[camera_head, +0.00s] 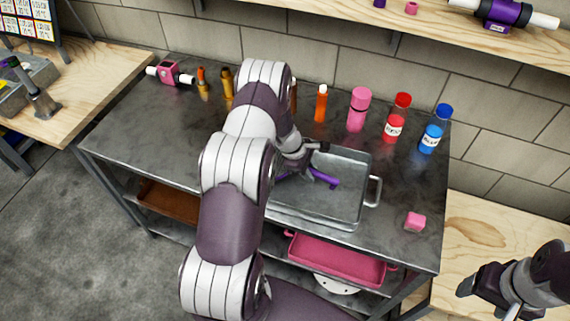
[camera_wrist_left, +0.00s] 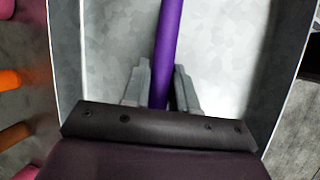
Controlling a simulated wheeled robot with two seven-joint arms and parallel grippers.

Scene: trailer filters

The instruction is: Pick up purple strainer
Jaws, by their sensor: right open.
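The purple strainer (camera_head: 325,179) lies in the grey metal tray (camera_head: 346,205) on the dark workbench; much of it is hidden behind my left arm. My left gripper (camera_head: 306,174) reaches down into the tray at the strainer. In the left wrist view, a straight purple bar of the strainer (camera_wrist_left: 169,35) runs between the two fingers of my left gripper (camera_wrist_left: 161,88). The fingers lie close on either side of it; whether both press on it is unclear. My right gripper (camera_head: 490,298) is open and empty at the lower right, away from the bench.
Bottles and shakers in pink (camera_head: 358,110), red (camera_head: 396,118), blue (camera_head: 436,129) and orange (camera_head: 321,104) line the back of the bench. A pink cube (camera_head: 415,222) sits right of the tray. A pink tray (camera_head: 335,261) is on the lower shelf.

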